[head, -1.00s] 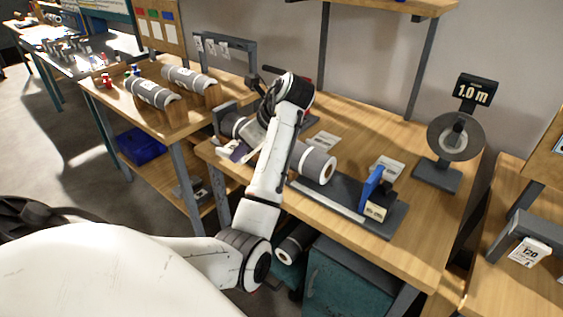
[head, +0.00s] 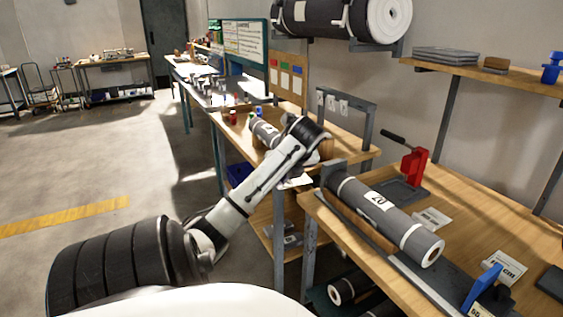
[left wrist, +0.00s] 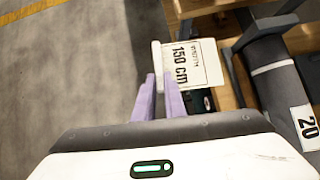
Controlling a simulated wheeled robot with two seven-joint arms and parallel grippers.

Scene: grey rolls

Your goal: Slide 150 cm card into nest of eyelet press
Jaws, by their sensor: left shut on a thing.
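The white card marked "150 cm" (left wrist: 205,62) is between the purple fingers of my left gripper (left wrist: 160,80) in the left wrist view. The gripper is shut on it near one end, and the printed face shows. The eyelet press (head: 413,165) is red with a black lever and stands on the bench beyond the grey roll, apart from the card. Its dark base (head: 402,194) is partly hidden by the roll. My right gripper is out of view.
A grey roll labelled "20" (head: 380,205) lies along the bench between my left arm and the press. A blue stop (head: 482,285) stands near the front. The floor at left is clear.

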